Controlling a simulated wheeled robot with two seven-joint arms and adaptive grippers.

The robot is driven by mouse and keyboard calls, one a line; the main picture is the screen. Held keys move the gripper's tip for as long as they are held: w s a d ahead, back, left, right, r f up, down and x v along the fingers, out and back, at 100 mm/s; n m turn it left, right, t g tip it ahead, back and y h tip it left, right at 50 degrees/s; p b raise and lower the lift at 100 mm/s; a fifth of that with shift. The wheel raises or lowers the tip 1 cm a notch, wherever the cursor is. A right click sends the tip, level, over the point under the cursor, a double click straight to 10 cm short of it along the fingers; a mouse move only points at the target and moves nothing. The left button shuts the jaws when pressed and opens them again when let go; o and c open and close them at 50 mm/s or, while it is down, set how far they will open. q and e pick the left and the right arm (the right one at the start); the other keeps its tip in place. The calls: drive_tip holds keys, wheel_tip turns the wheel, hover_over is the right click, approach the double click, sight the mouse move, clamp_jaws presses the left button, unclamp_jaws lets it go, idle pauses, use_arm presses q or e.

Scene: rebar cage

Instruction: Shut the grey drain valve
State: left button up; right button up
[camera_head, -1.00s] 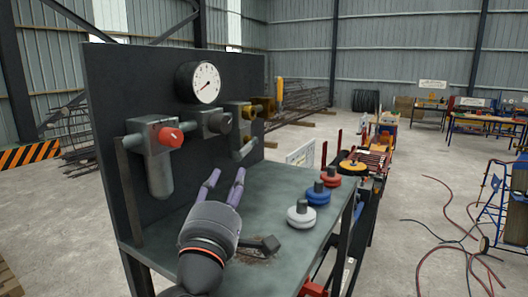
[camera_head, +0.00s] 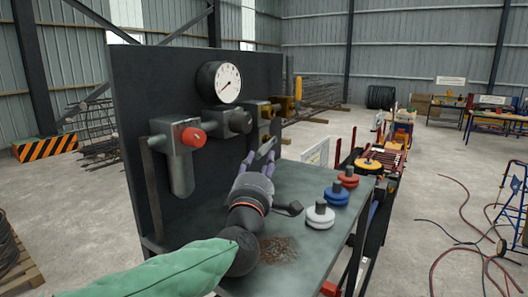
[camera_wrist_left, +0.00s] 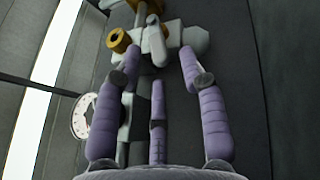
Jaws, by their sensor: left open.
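The grey drain valve (camera_wrist_left: 156,44) shows in the left wrist view as a grey lever-like handle on a grey body, just beyond my fingertips. In the head view it is mostly hidden behind my left gripper (camera_head: 262,156), under the brass fittings (camera_head: 285,104). My left gripper is open and empty, its purple fingers spread and pointing at the panel. In the left wrist view the fingertips (camera_wrist_left: 158,62) sit on either side of the handle's line; I cannot tell whether any touches it. My right gripper is not in view.
The dark panel (camera_head: 140,100) carries a gauge (camera_head: 221,83), a red knob (camera_head: 192,137) and a dark grey knob (camera_head: 240,121). White (camera_head: 320,214), blue (camera_head: 336,195) and red (camera_head: 348,177) handwheel pieces stand on the bench (camera_head: 300,178). A dark tool (camera_head: 290,208) lies beside my wrist.

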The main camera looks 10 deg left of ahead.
sight(264, 151)
use_arm(q)
drive_tip(key=shift+p+x, duration=0.4)
drive_tip(key=shift+x, duration=1.8)
